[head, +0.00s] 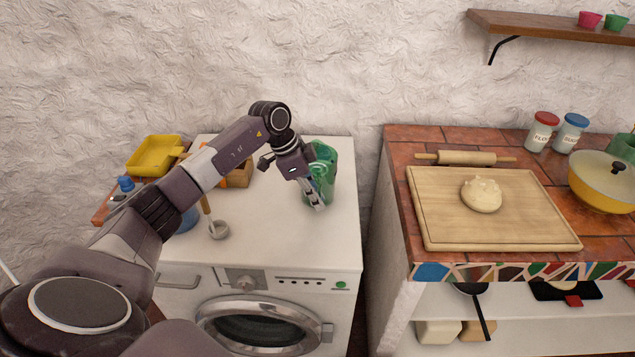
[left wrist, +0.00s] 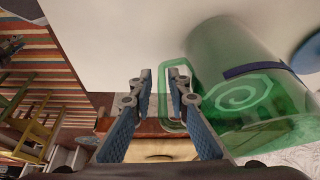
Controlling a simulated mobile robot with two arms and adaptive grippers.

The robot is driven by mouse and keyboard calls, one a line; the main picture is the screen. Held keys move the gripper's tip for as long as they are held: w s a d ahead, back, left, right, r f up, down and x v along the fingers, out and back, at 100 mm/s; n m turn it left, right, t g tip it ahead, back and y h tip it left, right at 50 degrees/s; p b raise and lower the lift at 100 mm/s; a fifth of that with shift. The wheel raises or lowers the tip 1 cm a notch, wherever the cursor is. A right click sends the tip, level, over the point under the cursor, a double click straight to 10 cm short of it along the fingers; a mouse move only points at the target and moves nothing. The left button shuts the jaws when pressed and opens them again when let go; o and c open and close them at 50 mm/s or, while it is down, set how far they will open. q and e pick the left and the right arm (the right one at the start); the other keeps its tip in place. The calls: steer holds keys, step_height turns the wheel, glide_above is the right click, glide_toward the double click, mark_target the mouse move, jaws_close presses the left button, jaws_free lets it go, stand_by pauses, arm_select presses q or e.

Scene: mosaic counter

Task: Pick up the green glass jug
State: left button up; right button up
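The green glass jug (head: 331,165) stands on top of the white washing machine, near its right side. It is see-through, with a spiral pattern and a handle. In the left wrist view the jug (left wrist: 270,110) fills the right side, and its handle (left wrist: 163,100) shows at the fingers. My left gripper (head: 314,197) is at the jug's near side, fingers pointing down. In the left wrist view my left gripper (left wrist: 160,88) is open, with the handle's outer bar between the fingers and the right finger overlapping the handle loop. Whether they touch is unclear. My right gripper is not in view.
A tiled counter at right holds a board (head: 440,205) with dough (head: 481,195) and a yellow pan (head: 601,184). A gap separates the two.

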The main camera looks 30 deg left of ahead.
arm_select(q)
jaws_close()
steer(key=shift+w+r, duration=0.15)
steer(key=shift+r, duration=0.05)
steer(key=shift+r, duration=0.1)
steer(key=shift+w+r, duration=0.1)
steer(key=shift+r, duration=0.45)
step_height(320, 180, up, 19)
steer(key=b, duration=0.2)
steer(key=shift+f, duration=0.2)
